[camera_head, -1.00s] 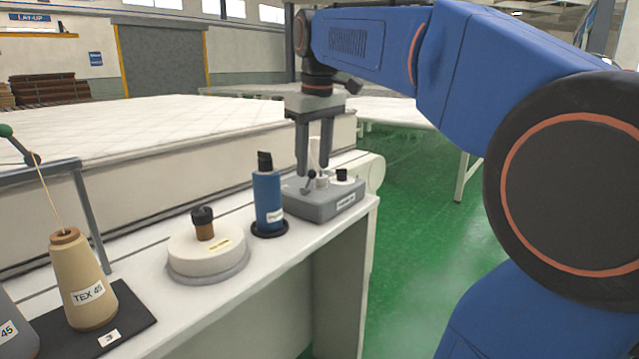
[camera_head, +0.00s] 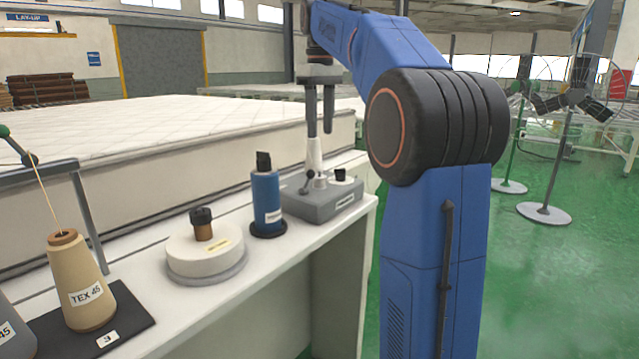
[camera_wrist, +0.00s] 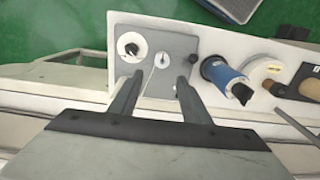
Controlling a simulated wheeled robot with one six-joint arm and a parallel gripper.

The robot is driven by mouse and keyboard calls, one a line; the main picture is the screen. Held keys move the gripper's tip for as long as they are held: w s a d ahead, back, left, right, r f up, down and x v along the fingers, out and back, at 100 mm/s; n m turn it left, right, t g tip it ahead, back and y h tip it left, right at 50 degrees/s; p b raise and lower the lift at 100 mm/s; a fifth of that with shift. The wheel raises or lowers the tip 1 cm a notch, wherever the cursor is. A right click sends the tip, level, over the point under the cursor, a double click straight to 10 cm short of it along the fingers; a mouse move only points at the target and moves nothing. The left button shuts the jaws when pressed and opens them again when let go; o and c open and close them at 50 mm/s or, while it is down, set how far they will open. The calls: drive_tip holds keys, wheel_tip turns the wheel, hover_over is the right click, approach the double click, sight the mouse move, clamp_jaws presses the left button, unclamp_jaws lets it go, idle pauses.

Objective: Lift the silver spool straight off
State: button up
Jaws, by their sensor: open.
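A pale, silvery-white tapered spool (camera_head: 314,157) stands upright on the grey bobbin-winder unit (camera_head: 325,204) at the far end of the white worktable. My gripper (camera_head: 320,134) is open, pointing down above the unit, with its fingertips around the height of the spool's top. In the wrist view my gripper (camera_wrist: 158,82) has its two fingers spread, and the spool (camera_wrist: 162,61) appears small between and just beyond the tips. The fingers look clear of it, and nothing is held. The head view does not clearly show the exact gap.
The unit carries a black-knobbed lever and a white dial with a black knob (camera_head: 340,175).

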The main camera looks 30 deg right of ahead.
sight(319, 182)
wheel_tip(319, 182, down, 14)
drive_tip(key=shift+s+a+r, duration=0.15)
idle(0.5)
drive_tip(key=c, duration=1)
